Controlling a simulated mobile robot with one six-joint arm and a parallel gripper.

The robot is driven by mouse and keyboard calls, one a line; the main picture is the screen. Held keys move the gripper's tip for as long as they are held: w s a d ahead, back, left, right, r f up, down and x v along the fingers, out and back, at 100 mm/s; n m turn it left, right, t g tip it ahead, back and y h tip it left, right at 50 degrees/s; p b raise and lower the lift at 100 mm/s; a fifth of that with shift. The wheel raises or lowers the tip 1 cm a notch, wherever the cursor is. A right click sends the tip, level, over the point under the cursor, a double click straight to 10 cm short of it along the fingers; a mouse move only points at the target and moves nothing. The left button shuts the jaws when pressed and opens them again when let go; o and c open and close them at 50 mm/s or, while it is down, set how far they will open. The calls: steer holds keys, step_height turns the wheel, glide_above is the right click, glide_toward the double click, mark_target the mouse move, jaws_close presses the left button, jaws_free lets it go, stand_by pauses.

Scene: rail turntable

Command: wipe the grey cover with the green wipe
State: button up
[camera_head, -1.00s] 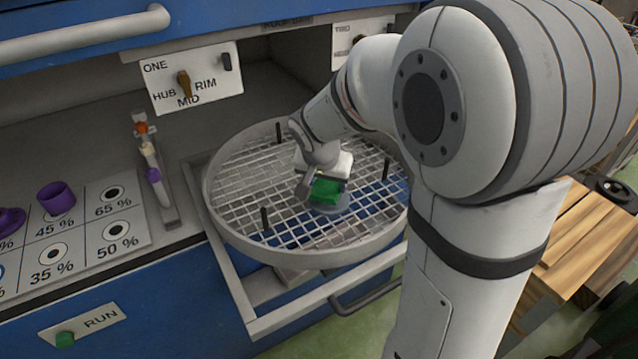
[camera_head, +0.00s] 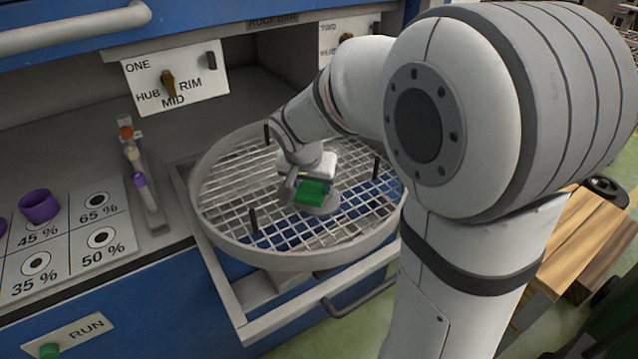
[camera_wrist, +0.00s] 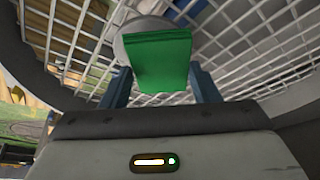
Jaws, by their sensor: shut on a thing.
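The green wipe (camera_head: 313,192) is a small block held between the fingers of my gripper (camera_head: 303,191). In the wrist view the wipe (camera_wrist: 158,60) sits between the two blue-grey fingers of my gripper (camera_wrist: 160,88). The round grey cover (camera_head: 322,208) lies on the wire grid of the turntable, just below and beyond the wipe. Its rim also shows behind the wipe in the wrist view (camera_wrist: 130,25). The wipe overlaps the cover in both views; I cannot tell whether they touch. Most of the cover is hidden by the wipe and gripper.
The round wire turntable (camera_head: 222,237) has a raised rim and several dark upright pegs (camera_head: 253,221). A rail with coloured pieces (camera_head: 146,190) stands to its left, near a percent-marked board (camera_head: 75,225) with a purple cup (camera_head: 40,206). Wooden blocks (camera_head: 572,235) lie right.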

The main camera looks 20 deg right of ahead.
steer(key=shift+s+a, duration=0.1)
steer(key=shift+a, duration=0.25)
steer(key=shift+r, duration=0.15)
steer(key=shift+r+p, duration=2.55)
steer(key=shift+r, duration=1.4)
